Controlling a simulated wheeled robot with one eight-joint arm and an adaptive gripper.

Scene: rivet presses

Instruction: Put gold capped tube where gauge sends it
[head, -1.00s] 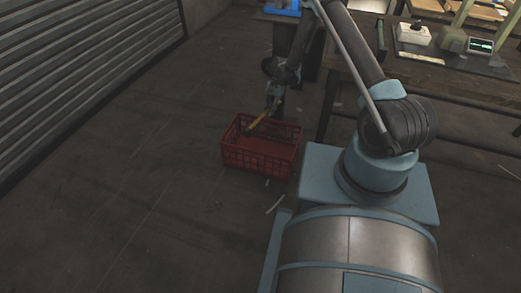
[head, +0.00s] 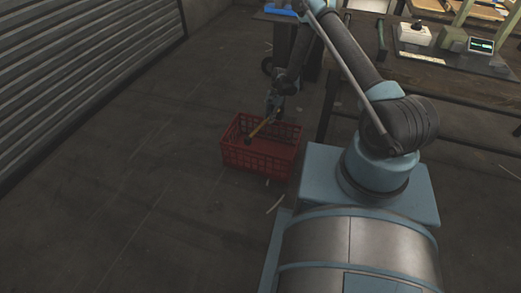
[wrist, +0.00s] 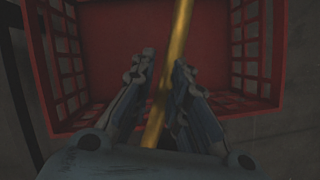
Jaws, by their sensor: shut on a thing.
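My gripper (head: 272,112) is shut on the gold tube (head: 262,127), which slants down and left over the red crate (head: 262,160). The tube's lower end is dark and is inside the crate's outline; I cannot tell whether it touches the floor of the crate. In the wrist view the tube (wrist: 179,45) runs between the two fingers (wrist: 162,95), with the red crate (wrist: 110,40) behind it. A gauge with a small lit display (head: 481,45) stands on the bench at the upper right; its reading is too small to read.
The crate stands on the grey floor (head: 130,200), left of the workbench (head: 450,85). A white box with a black knob (head: 414,36) is on the bench. A shutter wall (head: 80,70) is at the left. Floor left of the crate is clear.

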